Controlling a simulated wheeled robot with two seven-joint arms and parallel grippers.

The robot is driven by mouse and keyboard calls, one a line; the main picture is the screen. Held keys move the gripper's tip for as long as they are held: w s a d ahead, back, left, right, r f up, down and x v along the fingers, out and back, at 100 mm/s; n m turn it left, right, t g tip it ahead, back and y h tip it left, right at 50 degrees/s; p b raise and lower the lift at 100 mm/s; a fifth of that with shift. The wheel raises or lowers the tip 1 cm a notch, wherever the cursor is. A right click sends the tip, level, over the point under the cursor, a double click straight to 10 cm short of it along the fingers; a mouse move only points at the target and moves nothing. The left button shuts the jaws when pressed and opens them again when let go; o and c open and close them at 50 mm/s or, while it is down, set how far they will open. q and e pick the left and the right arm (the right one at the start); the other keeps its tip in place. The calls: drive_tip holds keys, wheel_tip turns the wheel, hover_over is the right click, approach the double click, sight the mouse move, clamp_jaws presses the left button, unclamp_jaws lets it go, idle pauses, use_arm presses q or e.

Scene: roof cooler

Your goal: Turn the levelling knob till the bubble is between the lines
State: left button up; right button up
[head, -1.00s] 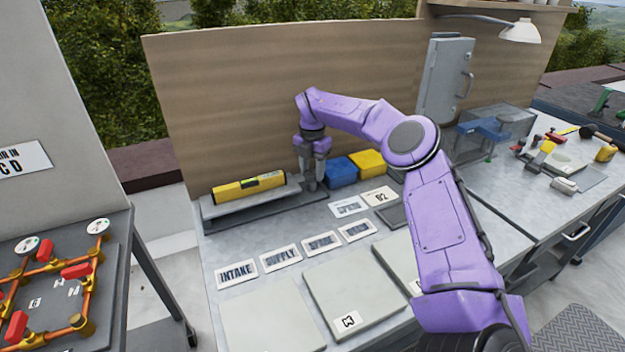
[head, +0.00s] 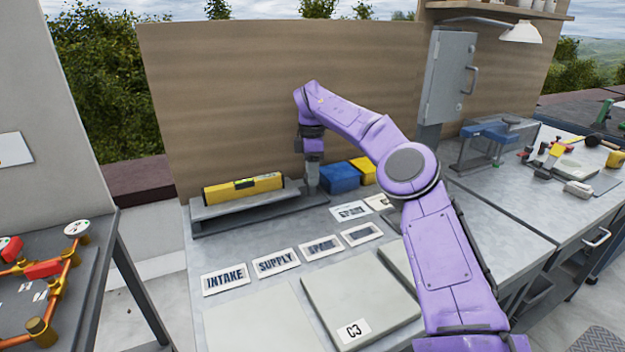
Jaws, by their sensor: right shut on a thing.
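The yellow spirit level (head: 243,189) lies on a grey levelling plate (head: 215,211) at the back left of the bench. Its vial (head: 243,184) shows as a small green patch; the bubble and lines are too small to read. My right gripper (head: 312,186) points down at the right end of the plate. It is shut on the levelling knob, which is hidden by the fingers. My left gripper is not in view.
Blue (head: 340,177) and yellow (head: 364,170) boxes stand close to the right of my gripper. Labelled cards, such as INTAKE (head: 225,279), and flat grey panels (head: 360,302) lie in front. A wooden board (head: 240,95) rises behind.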

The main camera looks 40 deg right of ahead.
drive_tip(key=shift+m+b, duration=0.7)
drive_tip(key=shift+m, duration=0.5)
drive_tip(key=shift+r, duration=0.1)
drive_tip(key=o, duration=1.1)
drive_tip(key=shift+c, duration=0.2)
wheel_tip(320, 180, up, 10)
drive_tip(key=p, duration=0.7)
drive_tip(key=shift+r, duration=0.25)
drive_tip(key=shift+s, duration=0.1)
